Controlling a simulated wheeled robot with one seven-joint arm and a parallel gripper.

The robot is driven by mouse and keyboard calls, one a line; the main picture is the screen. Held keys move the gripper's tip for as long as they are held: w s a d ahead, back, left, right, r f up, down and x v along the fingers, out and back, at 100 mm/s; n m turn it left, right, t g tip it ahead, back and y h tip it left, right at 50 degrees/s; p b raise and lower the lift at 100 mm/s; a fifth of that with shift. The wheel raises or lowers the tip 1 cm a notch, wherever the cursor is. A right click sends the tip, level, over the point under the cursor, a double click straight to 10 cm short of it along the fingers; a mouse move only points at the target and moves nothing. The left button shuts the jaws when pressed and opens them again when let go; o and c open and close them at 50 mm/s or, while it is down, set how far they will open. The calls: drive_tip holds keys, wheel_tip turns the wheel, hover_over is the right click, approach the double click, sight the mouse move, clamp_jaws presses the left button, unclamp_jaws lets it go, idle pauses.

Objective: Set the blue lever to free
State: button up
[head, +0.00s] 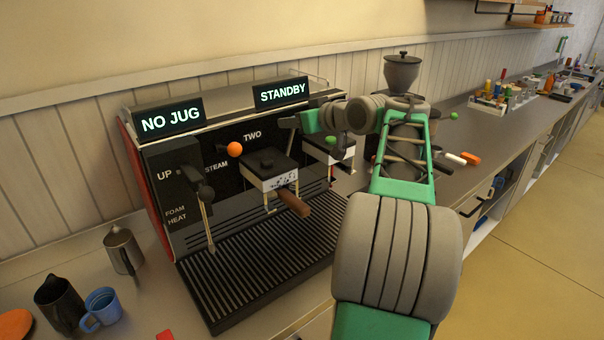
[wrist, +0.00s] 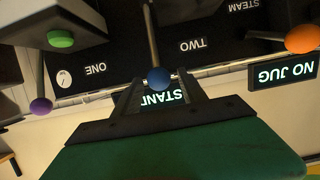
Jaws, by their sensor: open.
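The blue lever (wrist: 158,79) shows in the wrist view as a blue ball on a thin grey rod. That view is upside down to the machine's lettering, and the ball lies at the rod's end towards the STANDBY display. My gripper (wrist: 160,83) is open, with its dark fingers on either side of the blue ball; I cannot tell whether they touch it. In the head view my gripper (head: 288,122) is in front of the coffee machine (head: 185,215), below the STANDBY display (head: 281,93), and hides the blue ball. No "free" label is readable.
An orange-knobbed lever (head: 235,149) and a green knob (head: 332,140) flank the gripper; a purple knob (wrist: 41,106) shows in the wrist view. A portafilter (head: 292,202) juts out below. A grinder (head: 402,72) stands at right. Jugs and a blue mug (head: 102,308) stand at left.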

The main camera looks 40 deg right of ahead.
drive_tip(key=shift+s+f, duration=0.15)
drive_tip(key=shift+s, duration=0.2)
drive_tip(key=shift+s+b, duration=1.05)
drive_tip(key=shift+s, duration=1.65)
drive_tip(key=shift+d, duration=0.1)
